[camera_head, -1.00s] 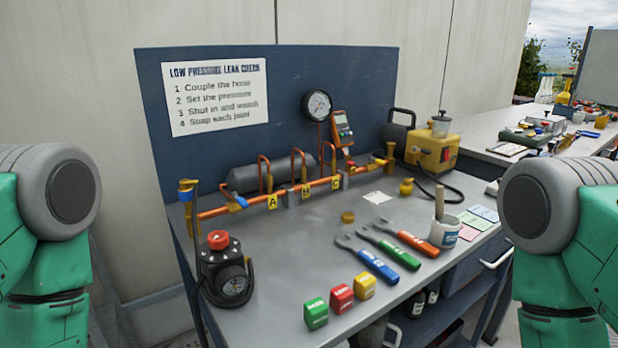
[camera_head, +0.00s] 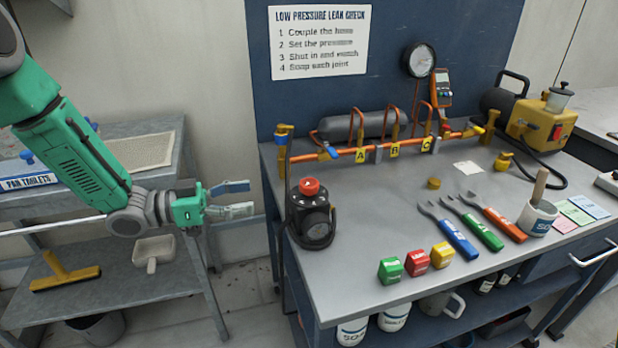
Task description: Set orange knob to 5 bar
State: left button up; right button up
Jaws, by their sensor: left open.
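The orange-red knob (camera_head: 309,187) sits on top of a dark regulator (camera_head: 312,215) at the left end of the grey bench. A small dial on the regulator's front (camera_head: 318,231) is too small to read. My left gripper (camera_head: 252,198) is open and empty, to the left of the regulator and knob, with its fingers pointing right and a gap between them and the regulator. A round gauge (camera_head: 419,60) stands above the copper pipe at the back; its reading is too small to tell. My right gripper is out of view.
A copper pipe (camera_head: 330,154) with tags A, B and C runs along the back of the bench (camera_head: 375,215). Green, red and yellow blocks (camera_head: 416,263) and several wrenches (camera_head: 478,225) lie on it. A grey cart (camera_head: 95,305) stands at left beneath my arm.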

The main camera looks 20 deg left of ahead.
aim_at(309, 182)
pick_arm(q)
jog(key=shift+m+g+h, duration=0.3)
jog(key=shift+m+h, duration=0.1)
jog(key=shift+m, duration=0.1)
jog(key=x, duration=0.4)
jog(key=b+x, duration=0.1)
jog(key=x, duration=0.4)
jog(key=r+x, duration=0.1)
jog(key=x, duration=0.3)
jog(key=shift+w+d+r+b, duration=0.1)
jog(key=shift+d+b, duration=0.05)
jog(key=shift+b, duration=0.15)
jog(key=shift+c, duration=0.4)
jog(key=c, duration=1.2)
jog(key=shift+o, duration=0.2)
